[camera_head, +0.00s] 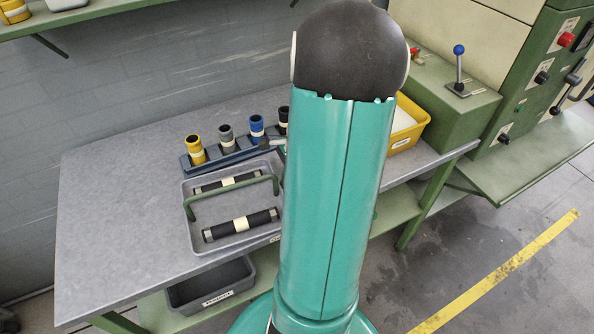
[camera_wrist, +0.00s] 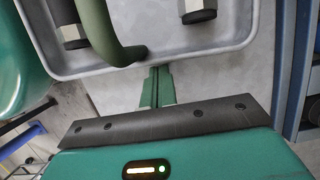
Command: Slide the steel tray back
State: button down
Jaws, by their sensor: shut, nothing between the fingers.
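The steel tray (camera_head: 225,208) is a shallow grey tray on the workbench, with a green bar handle (camera_head: 232,196) arching over it. Two dark rolls with pale bands lie in it, one a near roll (camera_head: 241,224) and one a far roll (camera_head: 228,184). My arm hides the tray's right side in the head view. In the wrist view the tray rim (camera_wrist: 210,53) crosses the top. My gripper (camera_wrist: 157,75) is shut and empty, with its green fingertips close to the outside of that rim. I cannot tell whether they touch it.
A blue rack (camera_head: 231,157) with several coloured tubes stands behind the tray. A yellow bin (camera_head: 407,122) and a green machine (camera_head: 440,105) are at the right. A dark bin (camera_head: 210,286) is below the bench. The bench top (camera_head: 110,210) is clear at the left.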

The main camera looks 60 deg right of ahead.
aim_at(170, 227)
jog(key=shift+w+a, duration=0.2)
jog(key=shift+a, duration=0.1)
jog(key=w+a, duration=0.5)
jog(key=a, duration=0.3)
jog(key=w+a, duration=0.6)
jog(key=a, duration=0.3)
jog(key=w+a, duration=0.6)
jog(key=a, duration=0.2)
jog(key=shift+a, duration=0.15)
